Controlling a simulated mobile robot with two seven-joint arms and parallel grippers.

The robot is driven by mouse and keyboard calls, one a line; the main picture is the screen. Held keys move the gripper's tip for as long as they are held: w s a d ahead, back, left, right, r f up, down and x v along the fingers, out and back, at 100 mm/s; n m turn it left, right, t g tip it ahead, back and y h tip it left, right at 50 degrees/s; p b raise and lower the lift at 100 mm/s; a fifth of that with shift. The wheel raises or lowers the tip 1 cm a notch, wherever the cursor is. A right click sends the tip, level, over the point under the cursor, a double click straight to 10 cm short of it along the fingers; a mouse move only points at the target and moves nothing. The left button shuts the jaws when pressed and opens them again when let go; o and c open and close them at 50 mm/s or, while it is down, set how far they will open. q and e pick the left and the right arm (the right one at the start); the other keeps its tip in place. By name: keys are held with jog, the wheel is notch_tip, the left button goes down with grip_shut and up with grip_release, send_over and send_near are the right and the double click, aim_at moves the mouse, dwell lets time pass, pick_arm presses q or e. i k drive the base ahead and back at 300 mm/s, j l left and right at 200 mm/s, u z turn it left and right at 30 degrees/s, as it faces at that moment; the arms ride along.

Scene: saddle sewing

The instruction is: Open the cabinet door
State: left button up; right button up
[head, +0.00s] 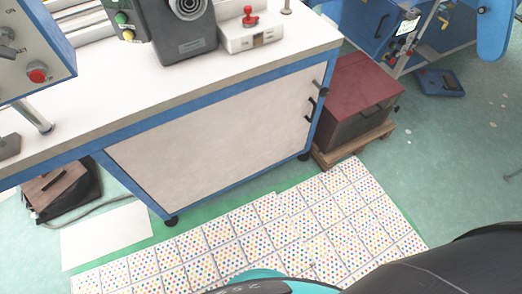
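The cabinet (215,134) is a white panel in a blue frame under the white worktop, in the middle of the head view. Its front looks closed. A dark handle (310,109) sits near the right end of the front, with another small dark fitting just above it. Neither of my grippers shows in this view. Dark and teal parts of my own body cover the bottom edge and lower right corner, well apart from the cabinet.
A dotted mat (292,226) covers the floor in front of the cabinet. A red-topped box (359,90) on a wooden pallet stands right of it. A dark case (62,190) lies at left. A sewing machine (178,30) stands on the worktop (130,78).

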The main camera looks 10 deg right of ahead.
aim_at(181, 161)
jog(key=i+l+z, duration=0.15)
jog(key=l, duration=0.3)
jog(key=i+l+z, duration=0.15)
jog(key=l, duration=0.3)
jog(key=i+l+z, duration=0.15)
jog(key=i+l, duration=0.2)
jog(key=i+l+z, duration=0.1)
jog(key=i+l, duration=0.15)
jog(key=l, duration=0.15)
